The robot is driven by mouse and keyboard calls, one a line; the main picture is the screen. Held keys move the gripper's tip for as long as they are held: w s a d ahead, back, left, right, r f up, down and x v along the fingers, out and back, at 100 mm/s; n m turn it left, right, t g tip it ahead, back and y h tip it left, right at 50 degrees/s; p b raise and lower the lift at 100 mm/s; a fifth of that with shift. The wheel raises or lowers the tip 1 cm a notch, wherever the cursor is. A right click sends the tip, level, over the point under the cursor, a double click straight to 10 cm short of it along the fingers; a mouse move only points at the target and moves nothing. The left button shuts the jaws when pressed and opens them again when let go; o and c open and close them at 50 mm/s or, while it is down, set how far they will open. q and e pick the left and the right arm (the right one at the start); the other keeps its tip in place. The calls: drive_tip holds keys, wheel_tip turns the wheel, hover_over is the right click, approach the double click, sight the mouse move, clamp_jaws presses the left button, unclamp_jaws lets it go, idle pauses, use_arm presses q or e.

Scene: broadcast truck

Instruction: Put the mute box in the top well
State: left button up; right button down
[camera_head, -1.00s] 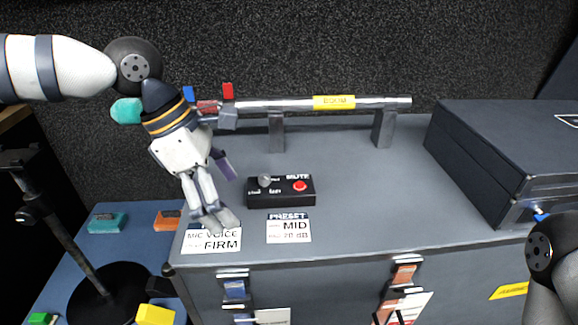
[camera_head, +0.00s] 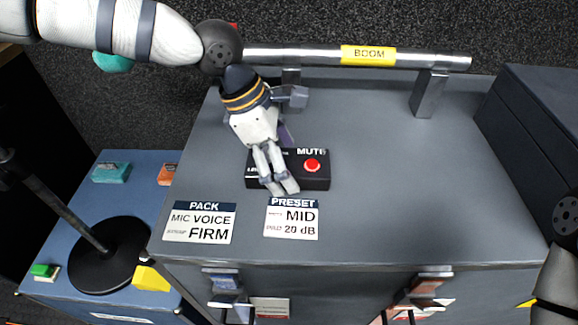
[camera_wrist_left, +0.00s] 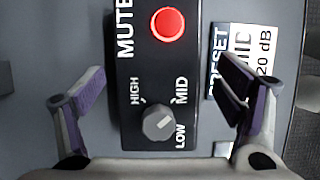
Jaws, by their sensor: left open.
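The mute box (camera_head: 318,183) is black with a red button and lies on top of the dark grey case (camera_head: 400,170). In the left wrist view the mute box (camera_wrist_left: 188,60) shows a grey knob marked LOW, MID and HIGH. My left gripper (camera_head: 284,165) is open above the knob end of the box and hides the knob in the head view. In the left wrist view its fingers (camera_wrist_left: 160,95) stand on either side of the box, with gaps between. My right gripper is not in view. I cannot make out any top well.
A metal bar labelled BOOM (camera_head: 369,56) runs along the back edge. PACK (camera_head: 200,222) and PRESET (camera_head: 291,219) cards lie in front of the box. A dark lidded case (camera_head: 530,120) stands at right. A round black stand base (camera_head: 108,258) sits on the lower blue surface.

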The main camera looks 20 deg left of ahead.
use_arm(q)
drive_tip(key=shift+w+d+f, duration=0.1)
drive_tip(key=shift+d+f, duration=0.05)
drive_tip(key=shift+f, duration=0.3)
drive_tip(key=c, duration=1.5)
drive_tip(key=shift+r, duration=0.15)
drive_tip(key=shift+c, duration=0.5)
